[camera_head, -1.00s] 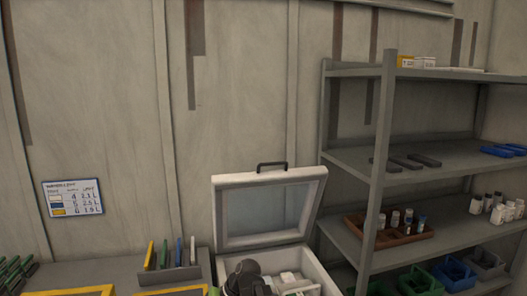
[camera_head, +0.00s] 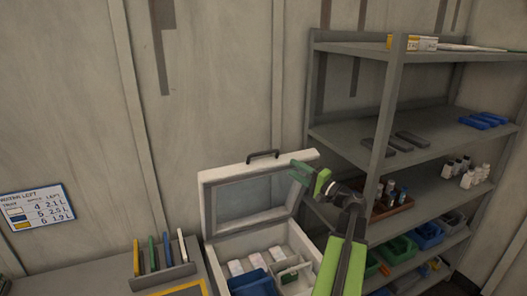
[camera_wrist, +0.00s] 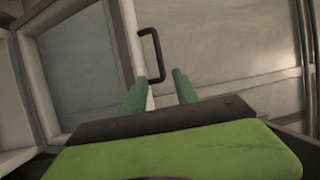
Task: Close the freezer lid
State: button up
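The freezer is a white chest (camera_head: 213,262) with its lid (camera_head: 207,207) standing open, tilted back toward the wall. The lid has a pale glassy panel and a black handle (camera_head: 263,154) on its top edge. The handle also shows in the wrist view (camera_wrist: 158,55), beyond my fingers. My gripper (camera_head: 306,175) is beside the lid's upper right corner in the head view. In the wrist view its two green fingers (camera_wrist: 160,90) are apart with nothing held between them. The lid's edge lies near the left finger; I cannot tell whether they touch.
Inside the freezer are pale packs (camera_head: 257,258) and a blue bin (camera_head: 252,284). A grey shelf unit (camera_head: 372,130) with bottles and bins stands close on the right. A bench (camera_head: 105,287) with a rack of coloured panels (camera_head: 162,270) adjoins on the left.

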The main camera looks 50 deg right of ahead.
aim_at(266, 153)
jog(key=w, duration=0.5)
jog(key=w+r+p, duration=0.1)
jog(key=w, duration=0.8)
jog(key=shift+w+a+r+p, duration=0.15)
jog(key=shift+w+r+p, duration=0.2)
jog(key=shift+w+r, duration=0.05)
jog(key=shift+c, duration=0.2)
grip_shut()
